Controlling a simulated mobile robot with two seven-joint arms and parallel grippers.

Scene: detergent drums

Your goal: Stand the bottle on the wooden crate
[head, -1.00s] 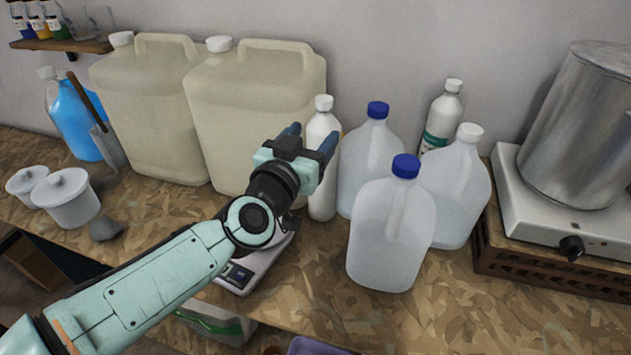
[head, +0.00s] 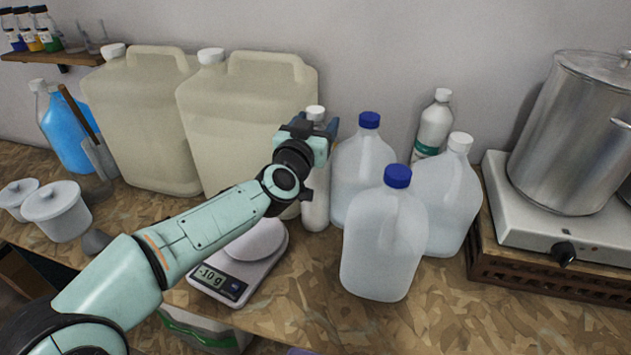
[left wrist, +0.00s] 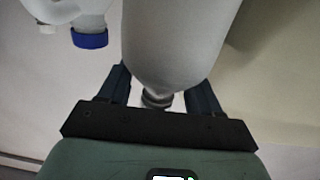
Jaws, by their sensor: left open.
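A slim white bottle (head: 316,205) with a white cap stands upright on the worktop, in front of the right beige canister. My left gripper (head: 317,128) is at its upper part and hides some of it. In the left wrist view, the bottle (left wrist: 172,45) appears upside down, its cap close to the palm. The open fingers of the left gripper (left wrist: 158,92) are on either side of its neck and shoulder; I cannot tell whether they touch it. The wooden crate (head: 510,279) is at the right, under the white hot plate. My right gripper is not in view.
Clear jugs with blue caps (head: 385,245) and a white cap (head: 447,205) stand right of the bottle. A green-labelled bottle (head: 434,125) is behind them. A steel pot (head: 565,140) on the hot plate (head: 530,230) covers much of the crate. A scale (head: 225,286) is front left.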

